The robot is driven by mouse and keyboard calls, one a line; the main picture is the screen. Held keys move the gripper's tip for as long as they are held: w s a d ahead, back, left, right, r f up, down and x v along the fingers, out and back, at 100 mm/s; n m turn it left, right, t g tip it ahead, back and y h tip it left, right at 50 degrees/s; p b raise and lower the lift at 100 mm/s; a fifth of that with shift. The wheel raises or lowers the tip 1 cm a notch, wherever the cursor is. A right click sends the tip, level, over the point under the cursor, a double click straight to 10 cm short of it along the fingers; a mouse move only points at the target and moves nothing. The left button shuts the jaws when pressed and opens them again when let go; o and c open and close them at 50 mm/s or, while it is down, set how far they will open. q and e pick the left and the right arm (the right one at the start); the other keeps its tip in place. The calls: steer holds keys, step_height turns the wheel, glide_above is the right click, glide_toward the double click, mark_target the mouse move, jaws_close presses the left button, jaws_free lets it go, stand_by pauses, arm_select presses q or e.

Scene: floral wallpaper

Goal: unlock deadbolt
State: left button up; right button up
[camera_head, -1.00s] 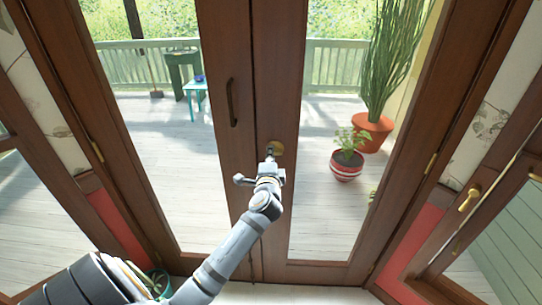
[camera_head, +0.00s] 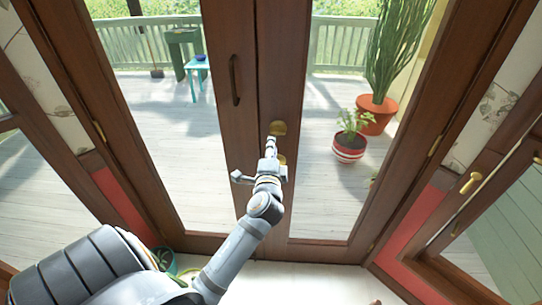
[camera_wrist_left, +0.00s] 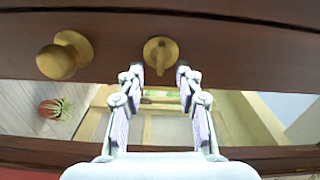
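The brass deadbolt (camera_head: 277,128) is on the dark wooden double door, just above a brass knob (camera_head: 282,160) that my wrist partly covers. In the left wrist view the deadbolt's round plate and thumb-turn (camera_wrist_left: 160,52) lie ahead, between the lines of my two fingers. The round knob (camera_wrist_left: 62,58) is to the left there. My left gripper (camera_head: 271,143) is just below the deadbolt in the head view. In the wrist view the left gripper (camera_wrist_left: 160,76) is open and empty; whether its tips touch the deadbolt cannot be told. My right gripper is not in view.
A long dark pull handle (camera_head: 235,80) is on the left door panel. Glass shows a deck with a potted plant (camera_head: 350,147) and a blue stool (camera_head: 197,70). A green pot (camera_head: 164,258) stands on the floor near my left arm. A brass handle (camera_head: 470,183) is at right.

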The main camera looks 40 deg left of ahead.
arm_select(q)
steer(key=v, duration=0.5)
stand_by(0.3)
steer(key=w+d+f+g+h, duration=0.1)
steer(key=d+f+g+h, duration=0.1)
steer(key=f, duration=0.9)
steer(key=d+f+g+h, duration=0.1)
steer(key=d+f+h, duration=0.1)
steer(key=f, duration=0.9)
steer(key=s+d+f+n+g+h, duration=0.15)
steer(key=s+f, duration=0.25)
steer(key=f, duration=0.6)
steer(key=s+d+f+n+g+h, duration=0.1)
steer(key=s+f+g, duration=0.3)
steer(key=f, duration=0.7)
steer(key=s+f+n+g, duration=0.2)
steer(key=s+f, duration=0.4)
steer(key=s, duration=0.4)
steer(key=s+a+f+n+g+h, duration=0.1)
steer(key=s+f+n, duration=0.2)
steer(key=s+f, duration=0.3)
steer(key=s+a+f+n+g+h, duration=0.1)
steer(key=s+f, duration=0.5)
steer(key=s, duration=1)
steer(key=shift+a+f+n+g, duration=0.25)
steer(key=shift+f+n+g, duration=0.15)
steer(key=shift+n+g, duration=0.55)
